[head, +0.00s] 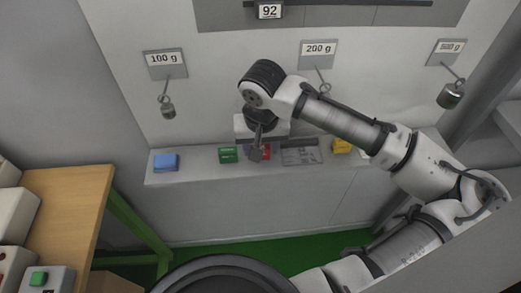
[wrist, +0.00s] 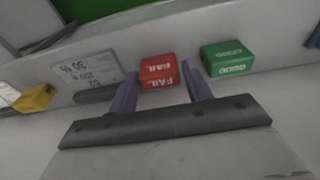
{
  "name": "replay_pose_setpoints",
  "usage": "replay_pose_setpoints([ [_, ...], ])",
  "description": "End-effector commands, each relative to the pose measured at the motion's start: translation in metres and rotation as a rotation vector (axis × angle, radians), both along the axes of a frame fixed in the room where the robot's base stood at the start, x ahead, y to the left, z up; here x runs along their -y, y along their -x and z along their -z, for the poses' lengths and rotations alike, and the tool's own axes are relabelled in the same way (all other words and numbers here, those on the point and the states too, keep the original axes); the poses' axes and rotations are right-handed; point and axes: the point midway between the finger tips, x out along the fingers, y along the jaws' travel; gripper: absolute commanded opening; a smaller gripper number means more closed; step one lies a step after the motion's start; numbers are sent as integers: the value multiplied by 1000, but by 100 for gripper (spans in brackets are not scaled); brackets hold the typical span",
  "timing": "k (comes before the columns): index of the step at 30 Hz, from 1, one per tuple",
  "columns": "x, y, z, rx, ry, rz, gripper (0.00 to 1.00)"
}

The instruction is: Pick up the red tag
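The red tag (wrist: 158,71), a small block marked FAIL, sits on a narrow grey ledge (head: 200,175). In the head view the red tag (head: 266,153) is partly hidden behind my gripper (head: 257,150). In the wrist view my gripper (wrist: 163,88) is open, its two purple-grey fingers apart. The red tag shows in the gap between the fingertips, just beyond them. I cannot tell whether the fingers touch it. Nothing is held.
A green block (head: 228,154) stands just left of the tag and a blue block (head: 166,162) farther left. A printed plate (head: 301,155) and a yellow block (head: 341,146) are to the right.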

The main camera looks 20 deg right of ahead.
Motion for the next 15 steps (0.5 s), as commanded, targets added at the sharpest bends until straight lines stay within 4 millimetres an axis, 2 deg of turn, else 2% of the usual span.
replay_pose_setpoints([
  [1, 0, 0, 0, 0, 0, 0, 42],
  [6, 0, 0, 0, 0, 0, 0, 20],
  [15, 0, 0, -1, 1, 0, 0, 19],
])
